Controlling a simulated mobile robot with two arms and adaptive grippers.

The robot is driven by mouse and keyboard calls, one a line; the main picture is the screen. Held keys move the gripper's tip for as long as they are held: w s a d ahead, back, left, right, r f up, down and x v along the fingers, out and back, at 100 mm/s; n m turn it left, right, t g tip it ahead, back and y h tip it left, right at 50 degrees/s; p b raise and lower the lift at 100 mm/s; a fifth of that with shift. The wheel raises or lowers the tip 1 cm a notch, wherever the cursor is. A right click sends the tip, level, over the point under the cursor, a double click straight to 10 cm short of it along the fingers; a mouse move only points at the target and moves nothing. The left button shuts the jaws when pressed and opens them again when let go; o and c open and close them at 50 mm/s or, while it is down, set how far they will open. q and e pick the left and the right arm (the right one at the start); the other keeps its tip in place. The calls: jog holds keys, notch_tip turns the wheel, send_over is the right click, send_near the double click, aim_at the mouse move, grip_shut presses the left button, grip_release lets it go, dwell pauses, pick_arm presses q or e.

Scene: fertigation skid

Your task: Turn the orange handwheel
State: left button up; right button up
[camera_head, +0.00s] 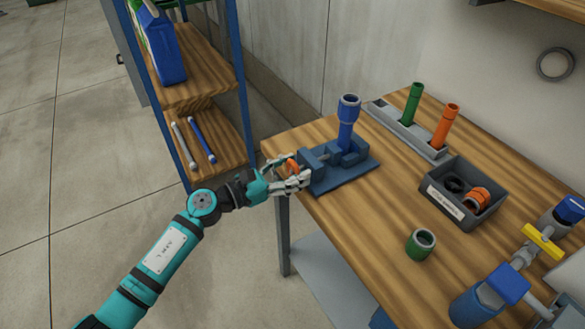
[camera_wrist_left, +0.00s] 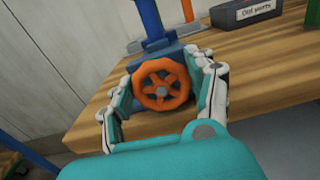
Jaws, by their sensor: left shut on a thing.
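The orange handwheel (camera_head: 291,166) sits on the end of a blue vise (camera_head: 340,172) at the near left corner of the wooden table. In the left wrist view the handwheel (camera_wrist_left: 162,85) faces me, a round spoked wheel with a grey hub. My left gripper (camera_head: 296,180) is shut on the handwheel. In the left wrist view the fingers of my left gripper (camera_wrist_left: 163,95) lie on the wheel's left and right sides. In the head view the fingers hide part of the wheel. A blue pipe (camera_head: 347,125) stands upright in the vise. My right gripper is not in view.
A grey holder (camera_head: 432,150) with a green pipe (camera_head: 412,103) and an orange pipe (camera_head: 445,126) stands behind the vise. A grey parts box (camera_head: 448,208), a green ring (camera_head: 421,243) and blue valve piping (camera_head: 508,284) are to the right. A shelf rack (camera_head: 203,92) stands left.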

pick_arm(q)
jog(key=n+p, duration=0.1)
jog(key=n, duration=0.3)
jog(key=shift+w+a+n, duration=0.1)
jog(key=shift+n, duration=0.3)
dwell(0.4)
jog(key=o, duration=0.9)
jog(key=v, duration=1.2)
jog(key=shift+a+f+n, duration=0.1)
jog(key=shift+n, duration=0.2)
